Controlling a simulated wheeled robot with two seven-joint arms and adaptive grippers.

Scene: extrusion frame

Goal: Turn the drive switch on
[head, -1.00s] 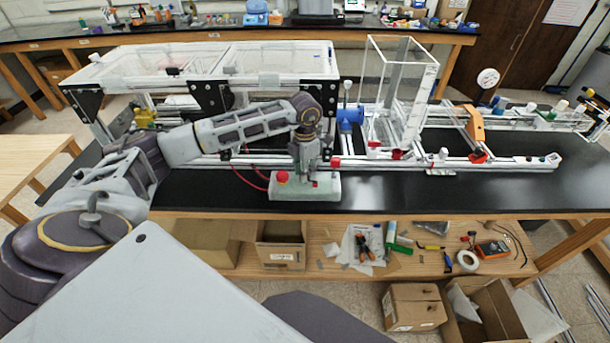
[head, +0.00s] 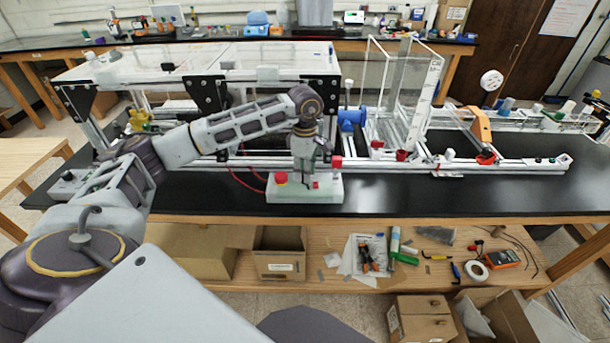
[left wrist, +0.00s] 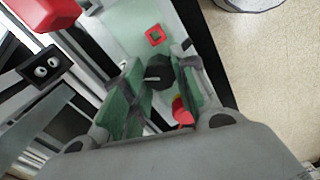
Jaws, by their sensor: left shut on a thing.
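A pale control box (head: 325,192) sits near the front edge of the black bench. It has a round red button (head: 281,179) at its left end and a small red square (head: 316,185) right of my gripper. My left gripper (head: 303,184) points down onto the middle of the box. In the left wrist view its green-padded fingers (left wrist: 153,82) are closed around a dark round knob (left wrist: 161,72), which I take as the drive switch. The red square (left wrist: 155,36) is beyond the fingers; the red button (left wrist: 182,110) is partly hidden by one finger. The knob's setting cannot be read.
A red block (head: 337,162) stands on the rail close by. Red cables lie left of the box. The bench (head: 430,195) is clear to the right.

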